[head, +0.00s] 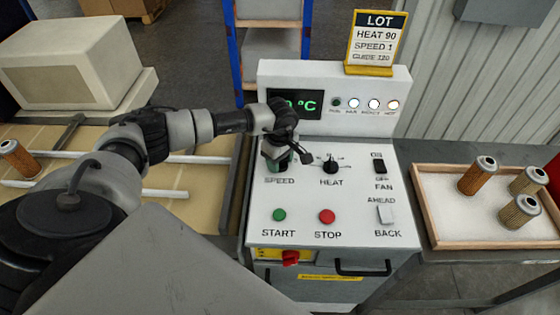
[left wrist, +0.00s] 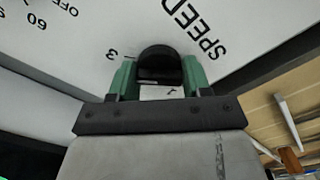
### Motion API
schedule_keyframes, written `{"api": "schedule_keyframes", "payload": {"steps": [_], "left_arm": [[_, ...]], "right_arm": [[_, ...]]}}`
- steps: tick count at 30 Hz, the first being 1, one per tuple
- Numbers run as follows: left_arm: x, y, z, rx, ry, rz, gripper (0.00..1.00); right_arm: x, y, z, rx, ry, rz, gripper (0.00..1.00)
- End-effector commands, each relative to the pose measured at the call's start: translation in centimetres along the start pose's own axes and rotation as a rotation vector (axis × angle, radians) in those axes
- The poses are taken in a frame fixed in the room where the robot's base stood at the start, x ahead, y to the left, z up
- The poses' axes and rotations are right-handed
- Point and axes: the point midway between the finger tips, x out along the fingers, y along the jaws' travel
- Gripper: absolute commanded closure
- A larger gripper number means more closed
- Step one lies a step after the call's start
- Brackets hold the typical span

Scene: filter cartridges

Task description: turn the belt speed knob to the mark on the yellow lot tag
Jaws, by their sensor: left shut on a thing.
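The yellow lot tag (head: 376,40) stands at the top right of the control panel and reads HEAT 90, SPEED 1, GUIDE 120. My left gripper (head: 276,160) reaches down over the belt speed knob, above the SPEED label, and mostly hides it in the head view. In the left wrist view, the green fingers (left wrist: 160,75) are shut on the black speed knob (left wrist: 159,62), one on each side. My right gripper is not in view.
The heat knob (head: 330,167) sits close right of my left gripper. The panel also has a fan switch (head: 379,166), an ahead/back switch (head: 386,214), a green start button (head: 279,215) and a red stop button (head: 327,217). A tray (head: 434,243) with filter cartridges is at right.

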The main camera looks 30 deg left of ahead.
Motion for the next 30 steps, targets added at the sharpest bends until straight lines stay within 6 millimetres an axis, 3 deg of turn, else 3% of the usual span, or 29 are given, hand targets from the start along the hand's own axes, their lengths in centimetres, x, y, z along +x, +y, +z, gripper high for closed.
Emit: {"api": "schedule_keyframes", "payload": {"steps": [30], "left_arm": [[0.1, 0.0, -0.1, -0.94, 0.0, 0.004, 0.75]], "right_arm": [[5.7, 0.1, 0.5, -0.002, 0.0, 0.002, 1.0]]}}
